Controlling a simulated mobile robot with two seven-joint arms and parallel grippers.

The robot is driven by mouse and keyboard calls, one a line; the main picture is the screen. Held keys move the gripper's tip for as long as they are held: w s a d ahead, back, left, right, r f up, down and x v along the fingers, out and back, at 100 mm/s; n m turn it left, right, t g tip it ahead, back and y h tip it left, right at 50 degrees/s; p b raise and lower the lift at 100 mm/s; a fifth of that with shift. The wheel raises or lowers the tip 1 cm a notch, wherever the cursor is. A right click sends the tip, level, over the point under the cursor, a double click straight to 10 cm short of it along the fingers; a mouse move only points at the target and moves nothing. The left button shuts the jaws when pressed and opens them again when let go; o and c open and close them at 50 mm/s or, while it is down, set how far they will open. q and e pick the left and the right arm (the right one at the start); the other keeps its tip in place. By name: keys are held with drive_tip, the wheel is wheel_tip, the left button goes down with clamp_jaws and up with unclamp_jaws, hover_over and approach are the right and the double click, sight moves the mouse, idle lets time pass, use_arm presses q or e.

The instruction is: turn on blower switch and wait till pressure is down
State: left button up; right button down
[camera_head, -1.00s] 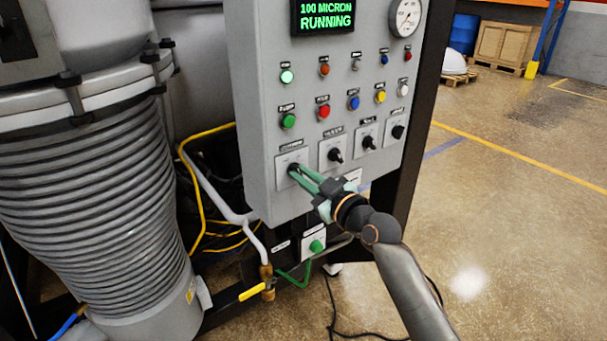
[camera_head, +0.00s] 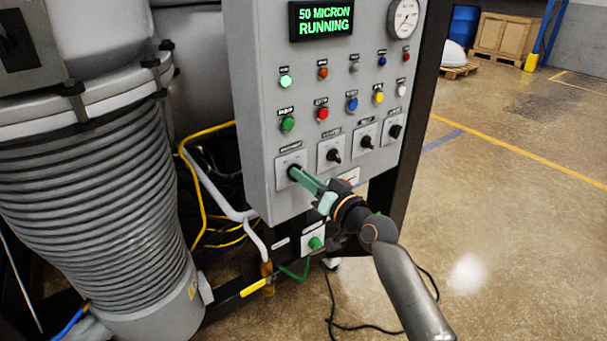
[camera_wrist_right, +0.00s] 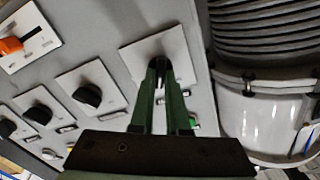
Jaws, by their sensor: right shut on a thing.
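The grey control panel (camera_head: 262,115) stands in the middle of the head view. Its screen (camera_head: 322,21) reads "50 MICRON RUNNING" in green. The leftmost rotary switch of the bottom row, on its pale plate (camera_head: 284,161), is held by my right gripper (camera_head: 295,174). Its label is too small to read. In the right wrist view, the green fingers of my right gripper (camera_wrist_right: 163,72) are shut on that switch's dark knob, in front of its plate (camera_wrist_right: 137,58). The fingers mostly cover the knob. My left gripper is not in view.
Three more black rotary switches, including this one (camera_head: 333,155), lie to the right. Coloured lamps and buttons sit above. A round gauge (camera_head: 405,17) is at top right. A ribbed grey hose (camera_head: 95,200) fills the left. Open floor (camera_head: 500,220) lies right.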

drive_tip(key=shift+m, duration=0.5)
drive_tip(key=c, duration=0.9)
unclamp_jaws()
drive_tip(key=v, duration=1.2)
drive_tip(key=shift+s+d, duration=0.15)
drive_tip(key=shift+s, duration=0.05)
drive_tip(key=s+d+f+g+h+p, duration=0.1)
drive_tip(key=s+d+f+h, duration=0.3)
drive_tip(key=s+f, duration=0.9)
drive_tip(key=s+d+f+n+g+h+p, duration=0.1)
drive_tip(key=s+d+f+g+h, duration=0.3)
drive_tip(key=s+f, duration=0.9)
wheel_tip(320, 180, down, 6)
drive_tip(key=shift+s+d+f, duration=0.1)
drive_tip(key=shift+s+d, duration=0.2)
drive_tip(key=shift+d, duration=0.15)
